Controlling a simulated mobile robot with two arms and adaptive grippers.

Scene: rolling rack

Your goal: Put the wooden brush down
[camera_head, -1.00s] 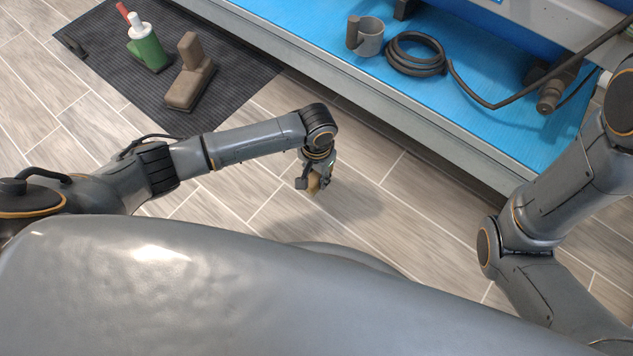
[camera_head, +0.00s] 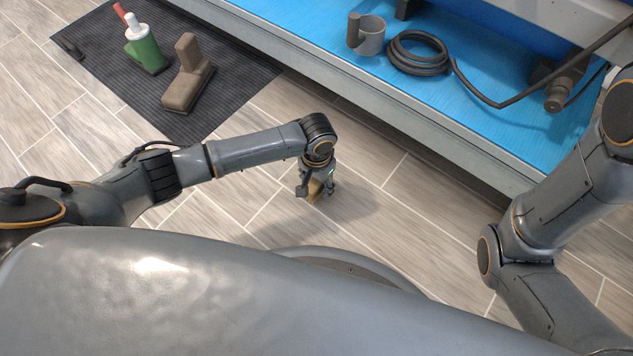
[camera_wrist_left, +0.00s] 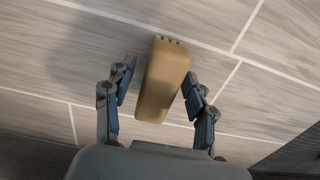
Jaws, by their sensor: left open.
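The wooden brush (camera_wrist_left: 163,80) is a tan block on the tiled floor, seen in the left wrist view between the two fingers of my left gripper (camera_wrist_left: 155,97). The fingers stand apart on either side, with a visible gap on the left and a narrow one on the right. In the head view my left gripper (camera_head: 316,188) points down at the floor, with part of the brush (camera_head: 314,190) showing between its fingers. My right arm comes in at the right edge; its gripper is out of the picture.
A dark mat (camera_head: 222,97) at the upper left holds a green bottle (camera_head: 146,52) and a brown block-shaped tool (camera_head: 187,80). A rack shelf with a blue surface (camera_head: 480,130) carries a grey mug (camera_head: 367,35) and a coiled black hose (camera_head: 418,52). Floor around the brush is clear.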

